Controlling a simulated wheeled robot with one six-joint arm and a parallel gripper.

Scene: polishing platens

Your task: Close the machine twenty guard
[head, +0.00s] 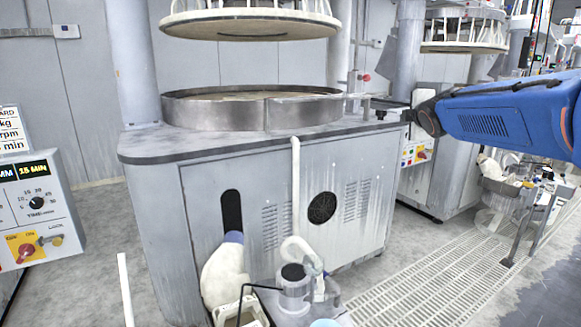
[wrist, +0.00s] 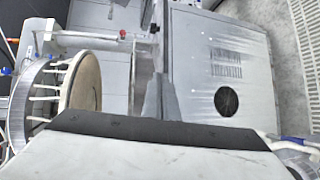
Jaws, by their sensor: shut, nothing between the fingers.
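A grey machine with a low curved metal guard band (head: 215,113) around its round platen stands in the middle of the head view. A vertical seam shows at the front of the band, where a lighter section (head: 300,112) meets a darker one. No machine number is readable on it. My gripper (head: 372,106) reaches in from the right, over the machine top's right edge, close to the band's right end. In the wrist view my gripper (wrist: 158,98) is shut and empty. I cannot tell whether its tips touch the guard.
A ribbed upper plate (head: 248,24) hangs above the platen. A red knob (head: 366,77) stands behind my gripper. A control box (head: 37,215) is at the left. A white container and pipes (head: 225,272) stand in front of the cabinet. Floor grating (head: 440,285) lies at the right.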

